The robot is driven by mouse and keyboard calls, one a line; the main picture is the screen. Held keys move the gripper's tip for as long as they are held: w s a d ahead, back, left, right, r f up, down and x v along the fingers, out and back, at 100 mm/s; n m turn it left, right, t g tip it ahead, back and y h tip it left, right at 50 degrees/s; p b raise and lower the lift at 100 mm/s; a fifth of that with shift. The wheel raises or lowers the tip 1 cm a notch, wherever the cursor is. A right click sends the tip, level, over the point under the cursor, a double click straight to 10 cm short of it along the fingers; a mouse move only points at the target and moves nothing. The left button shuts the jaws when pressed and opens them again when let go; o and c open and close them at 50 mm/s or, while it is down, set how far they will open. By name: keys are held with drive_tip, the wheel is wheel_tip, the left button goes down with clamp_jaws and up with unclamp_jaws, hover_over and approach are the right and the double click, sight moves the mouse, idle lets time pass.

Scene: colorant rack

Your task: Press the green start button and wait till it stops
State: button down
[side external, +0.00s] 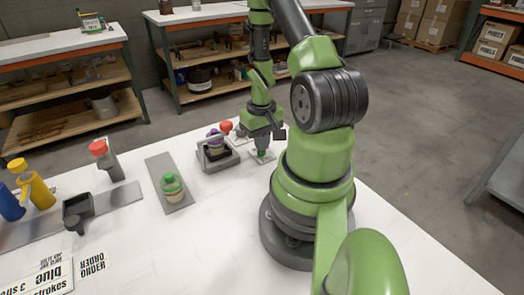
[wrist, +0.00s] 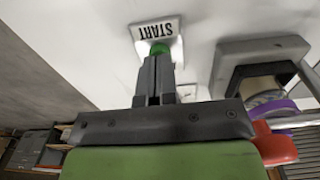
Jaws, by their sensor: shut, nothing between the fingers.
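The green start button (wrist: 159,48) sits on a white plate marked START (wrist: 155,30) in the wrist view. In the side view the green button (side external: 262,153) shows at the back edge of the white table, just under my gripper (side external: 262,142). My gripper is shut and empty, pointing down. In the wrist view its closed fingertips (wrist: 157,62) overlap the near side of the button. I cannot tell whether they touch or press it. Part of the button is hidden behind the fingers.
Left of the button in the side view stands a grey machine (side external: 217,160) holding a purple-topped container (side external: 215,138), with a red knob (side external: 226,126) behind it. A green-capped jar (side external: 172,187) stands on a grey plate.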

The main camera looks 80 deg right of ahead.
drive_tip(key=shift+f, duration=0.5)
drive_tip(key=shift+r, duration=1.2)
drive_tip(key=shift+r, duration=2.05)
